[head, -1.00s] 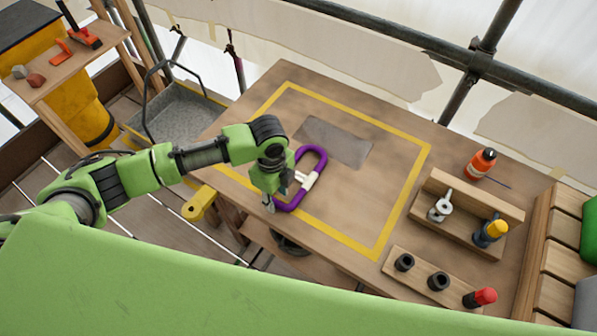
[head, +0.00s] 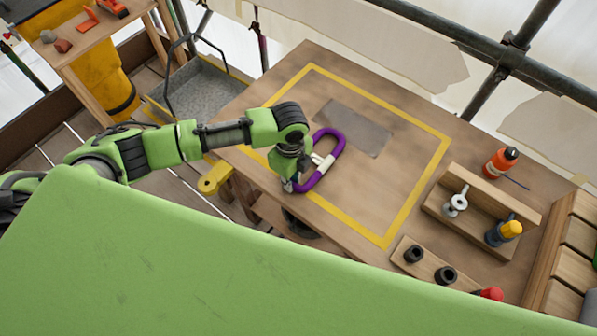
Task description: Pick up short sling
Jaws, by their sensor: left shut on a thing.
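The short sling is a purple loop with a white sleeve (head: 335,140) at the left part of the wooden table, inside and across the yellow taped outline. My left gripper (head: 291,185) is at the loop's near left end and is shut on it. The gripper body hides part of the loop's left side. I cannot tell whether the sling is lifted off the table. My right gripper is not in view.
A grey patch (head: 353,128) lies inside the yellow outline (head: 405,205). At the right are a wooden holder (head: 470,222) with an eye bolt, an orange bottle (head: 500,162) and a block with black sockets (head: 428,268). A grey tub (head: 205,88) stands behind left.

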